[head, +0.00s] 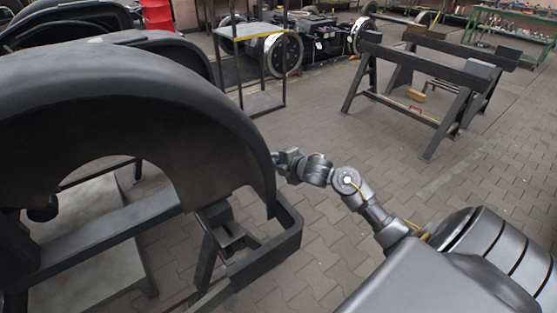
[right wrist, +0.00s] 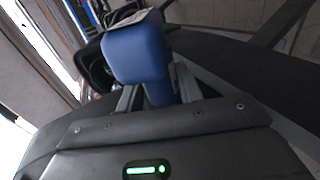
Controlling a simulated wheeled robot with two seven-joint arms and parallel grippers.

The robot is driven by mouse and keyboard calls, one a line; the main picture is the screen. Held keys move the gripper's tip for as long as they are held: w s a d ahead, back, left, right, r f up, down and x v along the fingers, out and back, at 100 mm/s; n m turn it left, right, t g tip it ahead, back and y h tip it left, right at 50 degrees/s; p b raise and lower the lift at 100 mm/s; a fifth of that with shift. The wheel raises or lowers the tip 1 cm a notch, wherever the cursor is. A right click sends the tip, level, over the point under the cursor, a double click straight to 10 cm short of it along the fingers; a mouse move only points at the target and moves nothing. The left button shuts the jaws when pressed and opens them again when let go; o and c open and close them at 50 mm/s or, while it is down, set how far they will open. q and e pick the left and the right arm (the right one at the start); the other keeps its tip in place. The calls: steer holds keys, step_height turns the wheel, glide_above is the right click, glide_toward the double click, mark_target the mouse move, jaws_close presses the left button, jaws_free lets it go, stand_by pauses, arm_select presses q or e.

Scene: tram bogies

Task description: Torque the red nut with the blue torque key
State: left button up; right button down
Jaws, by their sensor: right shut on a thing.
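My right gripper (head: 281,159) reaches in from the right in the head view, beside the right edge of the large black curved wheel cover (head: 130,90). Its tips are partly hidden by the cover. In the right wrist view the right gripper (right wrist: 155,88) is shut on the blue torque key (right wrist: 137,50), whose blue body stands up between the two fingers. The key cannot be made out in the head view. I cannot see the red nut in either view. My left gripper is not in view.
A black frame bracket (head: 265,255) juts out below the cover, close to my right arm. A black trestle stand (head: 425,85) is at the back right. A yellow-edged metal rack (head: 250,32) stands at the back. The paved floor (head: 335,235) between is clear.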

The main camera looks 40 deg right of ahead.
steer(key=shift+r+p, duration=0.2)
steer(key=shift+p, duration=0.45)
steer(key=shift+f, duration=0.1)
steer(key=shift+s+d, duration=0.1)
steer(key=shift+d, duration=2.95)
steer(key=shift+a, duration=0.1)
